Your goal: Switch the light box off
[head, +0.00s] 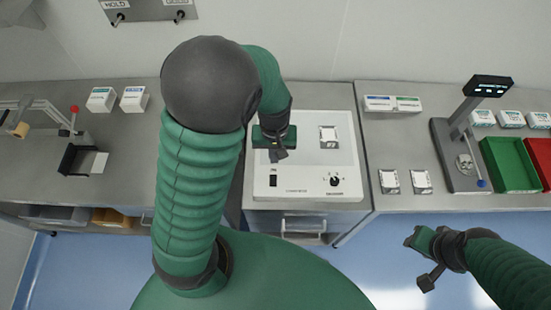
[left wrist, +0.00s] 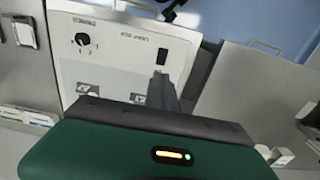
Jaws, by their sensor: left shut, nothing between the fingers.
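The white light box (head: 309,157) stands on the middle bench. Its front panel holds a black rocker switch (head: 273,181) at left and a round black dial (head: 335,181) at right. The switch (left wrist: 162,57) and dial (left wrist: 82,40) also show in the left wrist view. My left gripper (head: 279,156) is shut and empty over the box, just behind the switch. In the left wrist view its fingertips (left wrist: 161,74) appear close to the switch; contact cannot be told. Whether the box is lit is unclear. My right gripper (head: 428,281) hangs in front of the right bench, its jaws unclear.
A small packet (head: 328,134) lies on the light box. Two more packets (head: 405,181) lie on the right bench, beside a scale-like stand (head: 460,155) and a green tray (head: 512,165). White boxes (head: 117,99) and a dark holder (head: 82,160) are on the left bench.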

